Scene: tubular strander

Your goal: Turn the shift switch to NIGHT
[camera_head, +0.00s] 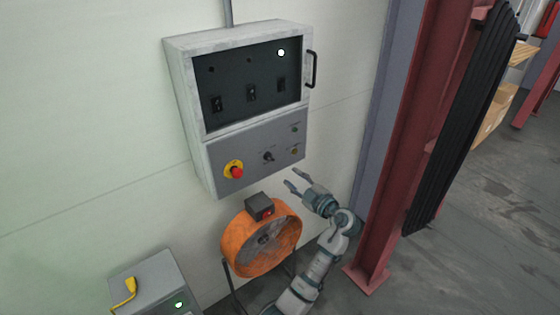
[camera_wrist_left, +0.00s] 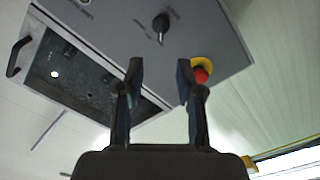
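The shift switch (camera_head: 268,157) is a small black rotary knob on the grey lower panel of the wall cabinet, with labels too small to read. It also shows in the left wrist view (camera_wrist_left: 160,24), beyond the fingertips, its pointer end towards the bottom of that picture. My left gripper (camera_head: 291,178) is open and empty, in front of the cabinet and below right of the switch in the head view. In the left wrist view its two fingers (camera_wrist_left: 159,68) stand apart with nothing between them. My right gripper is not in view.
A red emergency stop (camera_head: 236,172) on a yellow ring is left of the switch. Green and yellow buttons (camera_head: 295,151) are to its right. The upper window (camera_head: 250,88) has a black handle (camera_head: 312,69). An orange drum fan (camera_head: 262,240) stands below; a red steel column (camera_head: 405,150) stands right.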

